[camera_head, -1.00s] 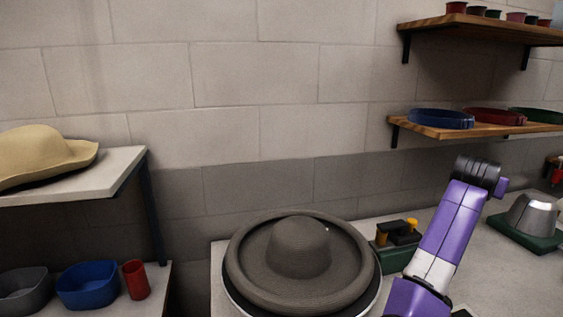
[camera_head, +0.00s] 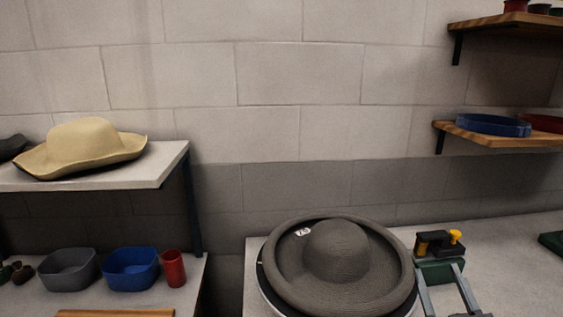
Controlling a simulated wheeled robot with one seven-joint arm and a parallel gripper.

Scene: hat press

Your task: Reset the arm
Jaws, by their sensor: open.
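My gripper (camera_head: 437,268) shows at the bottom right of the head view as two grey fingers. The rest of my arm is out of view. A dark grey wide-brimmed hat (camera_head: 337,252) sits on a round base on the counter, left of my gripper.
A tan hat (camera_head: 88,145) lies on the left shelf (camera_head: 165,163). Below are a grey bin (camera_head: 68,270), a blue bin (camera_head: 131,268) and a red cup (camera_head: 173,268). Blue band (camera_head: 492,125) sits on a wooden shelf (camera_head: 480,138) at right. The counter (camera_head: 510,255) right of my gripper is mostly clear.

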